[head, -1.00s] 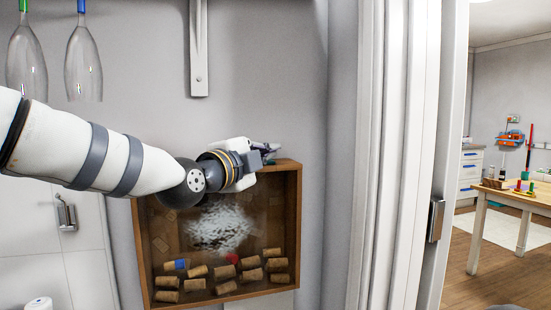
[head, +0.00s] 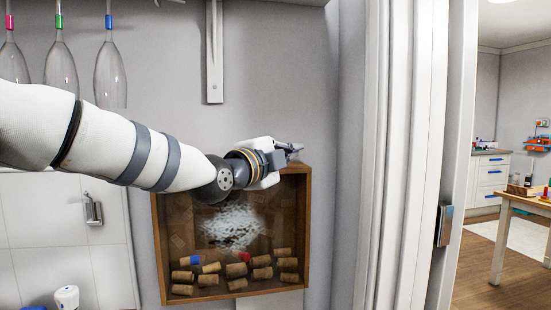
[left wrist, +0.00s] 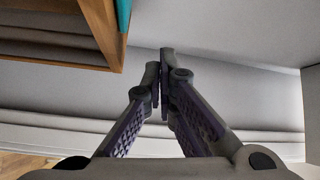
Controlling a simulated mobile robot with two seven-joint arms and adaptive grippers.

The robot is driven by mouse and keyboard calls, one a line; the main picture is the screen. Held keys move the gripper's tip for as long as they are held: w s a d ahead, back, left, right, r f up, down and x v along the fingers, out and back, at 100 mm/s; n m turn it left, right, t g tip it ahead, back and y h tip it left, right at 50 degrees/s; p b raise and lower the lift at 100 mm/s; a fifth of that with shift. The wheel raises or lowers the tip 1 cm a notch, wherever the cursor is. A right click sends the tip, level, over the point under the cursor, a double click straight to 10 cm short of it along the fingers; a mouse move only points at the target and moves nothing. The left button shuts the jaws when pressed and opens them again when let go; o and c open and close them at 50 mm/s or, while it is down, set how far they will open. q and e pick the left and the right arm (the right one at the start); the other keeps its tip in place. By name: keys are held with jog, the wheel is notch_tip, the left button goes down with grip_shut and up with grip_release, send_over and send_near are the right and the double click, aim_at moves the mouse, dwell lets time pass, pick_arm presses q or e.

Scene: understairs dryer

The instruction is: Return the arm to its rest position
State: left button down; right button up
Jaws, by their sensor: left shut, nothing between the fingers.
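My left arm (head: 110,145) comes in from the left in the head view and stretches to the right. My left gripper (head: 292,148) is at its end, in front of the top right corner of a wooden wall box (head: 306,235). In the left wrist view the fingertips (left wrist: 164,75) meet, with nothing between them. A wooden edge of the box (left wrist: 98,25) shows at the upper left there, apart from the fingers. My right gripper is in neither view.
The box holds several corks (head: 236,270). Glasses (head: 110,75) hang at the upper left, near a wall bracket (head: 214,55). A white door frame (head: 400,150) stands to the right; beyond it is a room with a wooden table (head: 515,200).

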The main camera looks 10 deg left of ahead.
pick_arm(q)
jog(key=r+v, duration=0.1)
jog(key=v, duration=0.9)
notch_tip(320, 180, down, 23)
jog(key=s+a+n+g+y, duration=0.2)
jog(key=n+g+y, duration=0.15)
jog(key=n, duration=0.25)
jog(key=s+a+f+n+g+y, duration=0.1)
jog(key=s+a+f+n+g, duration=0.15)
jog(key=s+f, duration=0.6)
jog(key=s+a+f+n+g+y, duration=0.1)
jog(key=s+a+f+n+g, duration=0.25)
jog(key=f, duration=0.85)
jog(key=s+a+f+n+g+y, duration=0.1)
jog(key=s+a+f+n+g, duration=0.1)
jog(key=s, duration=0.9)
jog(key=s+a+f+n+g+y, duration=0.1)
jog(key=s+a+f+n+g, duration=0.1)
jog(key=s+f, duration=0.4)
jog(key=s+a+f+n+g+y, duration=0.1)
jog(key=s+f+n+g, duration=0.3)
jog(key=s, duration=1.1)
jog(key=shift+s+a+f+n, duration=0.25)
jog(key=shift+s+a+n, duration=0.15)
jog(key=shift+a+n, duration=0.45)
